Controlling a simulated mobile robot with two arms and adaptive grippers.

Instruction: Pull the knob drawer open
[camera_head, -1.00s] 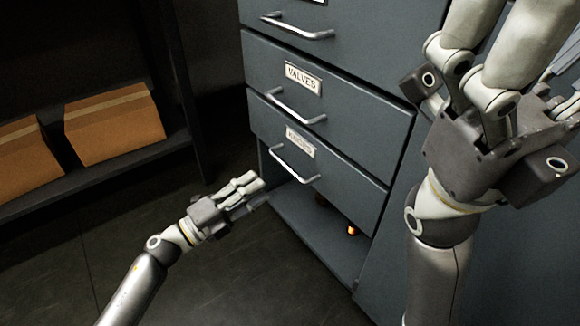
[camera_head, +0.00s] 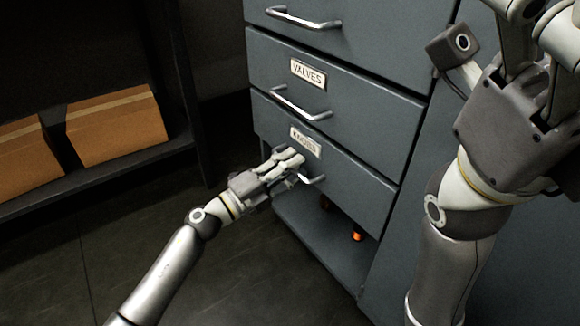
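The knob drawer (camera_head: 352,182) is the lowest grey drawer front, with a small label reading roughly "KNOBS" (camera_head: 305,142). Its metal handle (camera_head: 314,180) is mostly hidden behind my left gripper, with only its right end showing. My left gripper (camera_head: 294,163) is at this handle, its fingers overlapping it in the picture. Whether the fingers have closed around the bar cannot be made out. My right gripper (camera_head: 545,60) is raised at the upper right, close to the camera and away from the handle. Its fingers are partly cut off by the picture edge.
The "VALVES" drawer (camera_head: 375,118) with its own handle (camera_head: 300,105) is directly above, and another drawer (camera_head: 370,40) above that. An open compartment (camera_head: 320,240) with small orange-lit items lies below. Cardboard boxes (camera_head: 117,128) stand on a shelf at left. The dark floor is clear.

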